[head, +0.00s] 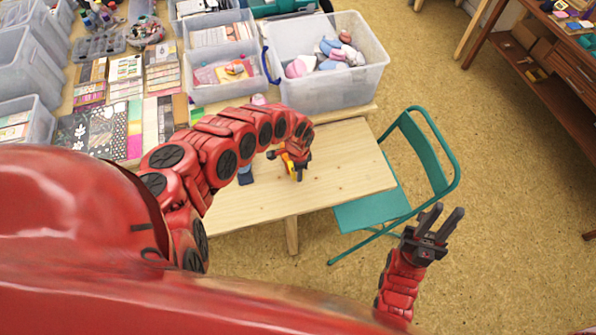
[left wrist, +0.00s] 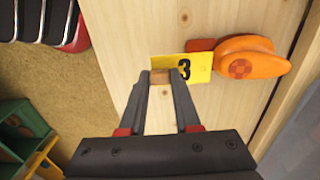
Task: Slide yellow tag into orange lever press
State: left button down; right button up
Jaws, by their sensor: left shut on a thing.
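The yellow tag (left wrist: 200,68) bears a black 3 and lies between the fingertips of my left gripper (left wrist: 161,75) in the left wrist view. The gripper is shut on it; a small brown patch shows between the fingers. The orange lever press (left wrist: 252,58) sits just right of the tag, with a red part (left wrist: 200,45) at its left. The tag's right edge is close to the press; I cannot tell whether it is inside. In the head view my left gripper (head: 292,158) is low over the small table, largely hiding tag and press. My right gripper (head: 449,210) is open and empty.
The wooden table (head: 345,165) has bare room right of the press. A dark blue object (head: 246,175) lies left of my left gripper. A clear bin (head: 325,90) stands behind. A teal folding chair (head: 375,209) stands to the right, near my right gripper.

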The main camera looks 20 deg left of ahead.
pick_arm(q)
jog(key=shift+f+b, duration=1.65)
jog(key=shift+f, duration=0.35)
jog(key=shift+w+a+b, duration=0.6)
jog(key=shift+w+b, duration=0.3)
jog(key=shift+b, duration=0.15)
jog(key=shift+w+a+b, duration=0.45)
jog(key=shift+w+b, duration=0.25)
jog(key=shift+r, duration=0.1)
jog(key=c, duration=0.5)
grip_release()
jog(key=shift+c, duration=0.2)
jog(key=shift+r, duration=0.1)
